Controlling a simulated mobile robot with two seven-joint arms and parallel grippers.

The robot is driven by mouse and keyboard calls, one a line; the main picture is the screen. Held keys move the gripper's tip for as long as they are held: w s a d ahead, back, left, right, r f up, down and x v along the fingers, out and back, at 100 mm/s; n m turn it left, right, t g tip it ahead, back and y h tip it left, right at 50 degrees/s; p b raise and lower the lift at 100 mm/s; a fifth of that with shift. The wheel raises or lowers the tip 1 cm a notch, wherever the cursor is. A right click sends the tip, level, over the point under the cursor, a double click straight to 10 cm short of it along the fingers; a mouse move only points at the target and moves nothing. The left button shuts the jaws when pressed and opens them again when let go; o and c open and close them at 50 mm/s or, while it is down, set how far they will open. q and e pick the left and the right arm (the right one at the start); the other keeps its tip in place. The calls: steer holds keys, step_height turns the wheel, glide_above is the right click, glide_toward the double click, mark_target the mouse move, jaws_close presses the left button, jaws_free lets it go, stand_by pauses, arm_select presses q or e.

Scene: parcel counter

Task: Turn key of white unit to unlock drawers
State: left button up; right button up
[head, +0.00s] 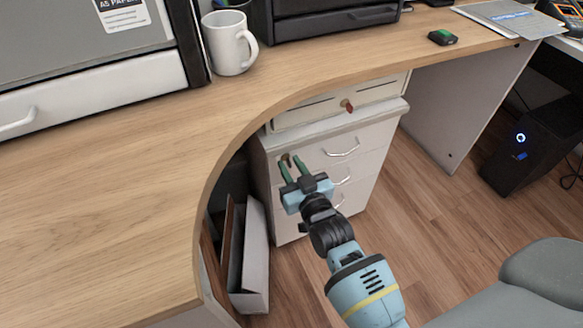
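The white drawer unit (313,158) stands under the curved desk, with several silver handles on its front. A small brownish key or lock (287,158) shows at the upper left of its top drawer. My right gripper (290,163) is in front of this spot, its two green fingers apart on either side of it. Whether the fingers touch the key is too small to tell. The fingers partly hide the lock area. My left gripper is not in view.
The desk edge (232,135) curves close to the left of my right gripper. Boxes or boards (250,250) stand left of the unit. A chair (540,280) is at lower right.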

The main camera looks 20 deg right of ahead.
jaws_close()
stand_by(0.4)
steer(key=m+p, duration=0.3)
steer(key=m, duration=1.3)
steer(key=shift+d+f+m, duration=0.1)
steer(key=shift+m, duration=0.3)
stand_by(0.4)
jaws_free()
